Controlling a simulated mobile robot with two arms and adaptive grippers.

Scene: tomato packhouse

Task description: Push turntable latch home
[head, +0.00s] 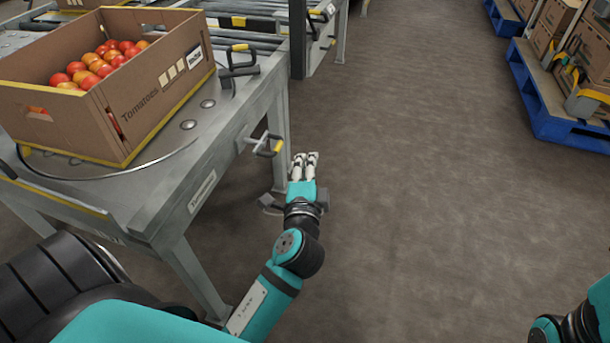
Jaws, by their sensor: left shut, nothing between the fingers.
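A metal latch with a yellow-sleeved handle (268,146) sticks out from the side of the grey turntable table (180,215), near its right corner. Its bar reaches out from the table edge. A second yellow-and-black handle (239,48) stands on the table top farther back. My left gripper (306,157) is shut and empty. Its pale fingertips are just right of the latch handle in the picture, with a small gap showing; I cannot tell the depth between them. My right gripper is out of view; only part of that arm shows at bottom right.
An open cardboard tomato box (165,85) rests on the turntable disc. A roller conveyor (265,8) adjoins behind. A blue pallet (560,125) with boxes stands at the upper right. The floor (430,180) right of the table is clear.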

